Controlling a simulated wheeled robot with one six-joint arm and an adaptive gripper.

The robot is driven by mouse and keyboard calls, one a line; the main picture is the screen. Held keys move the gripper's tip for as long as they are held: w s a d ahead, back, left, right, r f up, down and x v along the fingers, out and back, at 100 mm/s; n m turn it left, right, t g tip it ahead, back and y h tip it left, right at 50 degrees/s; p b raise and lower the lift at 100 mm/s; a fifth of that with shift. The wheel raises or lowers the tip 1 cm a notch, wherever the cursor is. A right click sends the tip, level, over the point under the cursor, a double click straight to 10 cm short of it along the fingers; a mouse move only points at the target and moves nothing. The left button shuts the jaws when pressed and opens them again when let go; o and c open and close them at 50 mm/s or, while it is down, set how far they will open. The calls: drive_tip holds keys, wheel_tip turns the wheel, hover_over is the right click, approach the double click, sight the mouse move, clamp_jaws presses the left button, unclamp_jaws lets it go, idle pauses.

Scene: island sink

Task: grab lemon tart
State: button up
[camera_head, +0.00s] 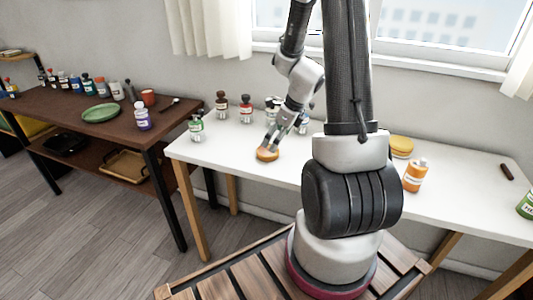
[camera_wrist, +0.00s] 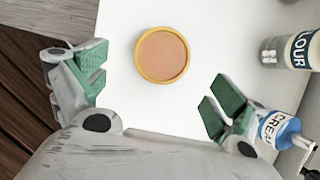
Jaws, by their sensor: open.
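The lemon tart (camera_wrist: 162,55), a round with a yellow rim and a pinkish-tan filling, lies flat on the white table. In the head view the tart (camera_head: 267,155) is near the table's front edge, just below my gripper's fingertips. My gripper (camera_head: 270,142) points down over it. In the wrist view my gripper (camera_wrist: 157,94) is open, with its green-padded fingers wide apart. The tart shows beyond and between the fingertips, and nothing is held.
The white table (camera_head: 225,153) holds several bottles, including a green one (camera_head: 196,127) at left and an orange one (camera_head: 414,175) at right.

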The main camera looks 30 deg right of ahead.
sight(268, 152)
drive_tip(key=x, duration=0.6)
drive_tip(key=shift+w, duration=0.25)
drive_tip(key=c, duration=1.1)
